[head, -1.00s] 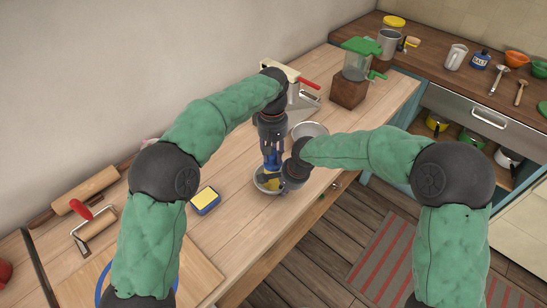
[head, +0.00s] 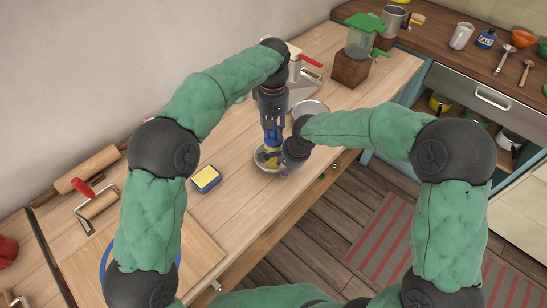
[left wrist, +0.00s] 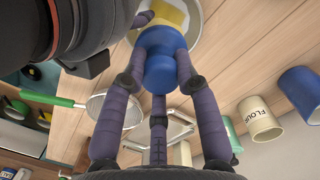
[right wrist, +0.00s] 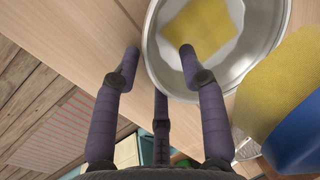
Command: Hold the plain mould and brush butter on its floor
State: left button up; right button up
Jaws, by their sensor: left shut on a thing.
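The plain mould (head: 257,163), a round metal pan, stands on the wooden counter. In the right wrist view its rim (right wrist: 152,62) shows, with a yellow patch (right wrist: 203,30) on its pale floor. My left gripper (head: 271,127) is shut on a brush with a blue handle (left wrist: 158,62) and yellow bristles (right wrist: 285,90), held over the mould. I cannot tell whether the bristles touch the floor. My right gripper (right wrist: 158,52) is open at the mould's near wall, one finger inside the rim and one outside, with gaps visible. In the head view its fingers are mostly hidden.
A yellow and blue sponge (head: 206,178) lies to the left on clear counter. A strainer (left wrist: 112,108) and a flour canister (left wrist: 259,119) show in the left wrist view.

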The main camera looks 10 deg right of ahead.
jog(key=v, duration=0.8)
jog(key=shift+d, duration=0.1)
